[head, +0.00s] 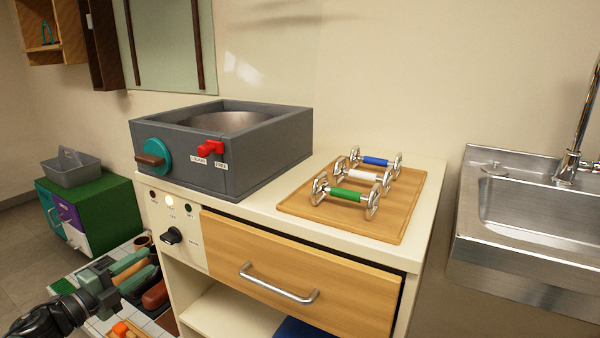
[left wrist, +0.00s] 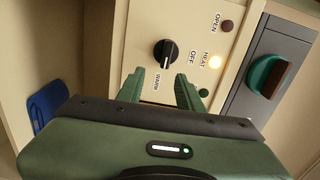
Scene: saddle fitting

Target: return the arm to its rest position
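My left gripper (head: 128,270) is low at the left in the head view, beside the cabinet's front. In the left wrist view its two green fingers (left wrist: 162,78) stand apart with nothing between them. The black knob (left wrist: 165,51) on the cream control panel lies just beyond the fingertips and looks clear of them. The knob also shows in the head view (head: 172,236). My right gripper is in neither view.
A grey box with a round metal bowl (head: 222,150) and a wooden board (head: 300,212) with several dumbbell-shaped pieces stand on the cabinet top. A steel sink (head: 530,215) is at right. Several items lie low behind my left gripper.

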